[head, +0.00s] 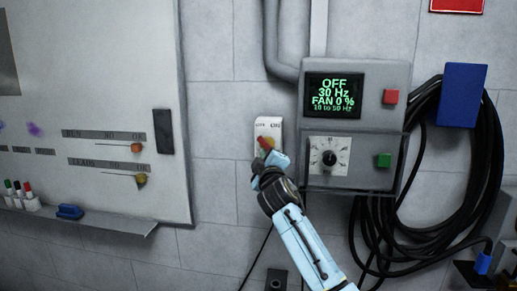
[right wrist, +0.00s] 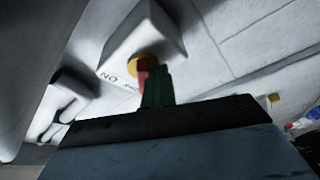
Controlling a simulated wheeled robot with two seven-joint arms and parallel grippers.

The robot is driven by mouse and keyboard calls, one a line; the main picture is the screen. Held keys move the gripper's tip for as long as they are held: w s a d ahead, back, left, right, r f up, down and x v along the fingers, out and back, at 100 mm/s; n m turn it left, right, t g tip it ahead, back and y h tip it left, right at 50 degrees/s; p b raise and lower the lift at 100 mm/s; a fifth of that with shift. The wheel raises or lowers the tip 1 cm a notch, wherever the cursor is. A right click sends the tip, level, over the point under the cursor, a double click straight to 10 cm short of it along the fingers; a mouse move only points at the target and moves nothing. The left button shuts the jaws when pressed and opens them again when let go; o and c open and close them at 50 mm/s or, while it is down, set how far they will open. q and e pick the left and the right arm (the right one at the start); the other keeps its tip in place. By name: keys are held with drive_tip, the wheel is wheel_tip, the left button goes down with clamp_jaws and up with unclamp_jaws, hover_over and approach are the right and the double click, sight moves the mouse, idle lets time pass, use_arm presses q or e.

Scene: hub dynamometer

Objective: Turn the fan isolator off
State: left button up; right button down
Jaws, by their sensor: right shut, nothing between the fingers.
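The fan isolator (head: 275,125) is a small white wall box left of the control unit, with a red handle (head: 264,142) on a yellow disc. In the right wrist view the isolator (right wrist: 148,35) shows its yellow disc (right wrist: 150,60), red handle (right wrist: 146,75) and "ON" lettering. My right gripper (head: 268,155) is shut and empty, with its tips at the handle. I cannot tell whether they touch it. In the right wrist view, a dark green piece (right wrist: 157,88) overlaps the handle's lower part. The handle's exact setting is unclear. My left gripper is out of view.
The grey control unit (head: 355,70) right of the isolator reads OFF, 30 Hz, FAN 0 %. It has a red button (head: 391,97), a dial (head: 329,158) and a green button (head: 384,160). Black cable coils (head: 490,150) hang at right. A whiteboard (head: 90,80) and its ledge stand left.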

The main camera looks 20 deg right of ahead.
drive_tip(key=shift+d, duration=0.1)
wheel_tip(320, 180, down, 3)
drive_tip(key=w+a+b, duration=0.1)
drive_tip(key=a+b, duration=0.2)
drive_tip(key=b, duration=0.1)
drive_tip(key=s+a+r, duration=0.2)
drive_tip(key=s, duration=0.6)
drive_tip(key=shift+s+a+r, duration=0.25)
drive_tip(key=shift+s+a, duration=0.1)
